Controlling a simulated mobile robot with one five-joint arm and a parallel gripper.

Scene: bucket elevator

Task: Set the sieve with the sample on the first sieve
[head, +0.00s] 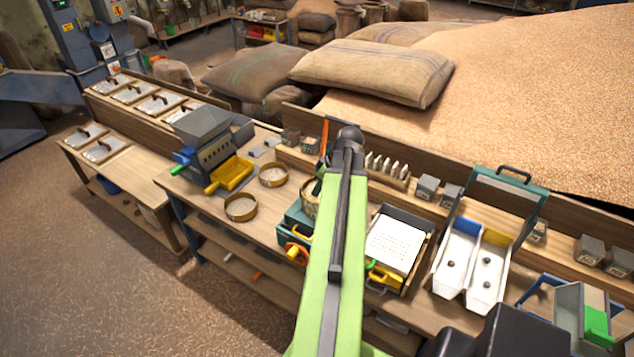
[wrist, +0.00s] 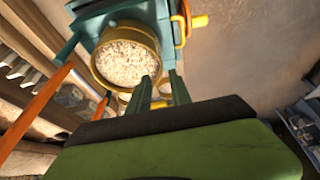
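The sieve with the sample (wrist: 125,57) is a round brass-rimmed sieve full of pale grain, on or against a teal device in the wrist view. In the head view its rim (head: 309,197) is mostly hidden by my arm. My gripper's two fingers (wrist: 161,76) stand apart near the sieve's edge; one overlaps the rim in the picture, the other is outside it. I cannot tell whether they touch it. Two more round sieves rest on the bench: one farther back (head: 272,174), one nearer the front edge (head: 240,207). I cannot tell which is the first.
A blue-grey hopper machine with a yellow tray (head: 231,175) stands left of the sieves. The teal device (head: 296,229) is beside my arm. A white perforated screen box (head: 396,243) and a divider with white chutes (head: 472,262) stand to the right. An orange upright (wrist: 40,108) is close by.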

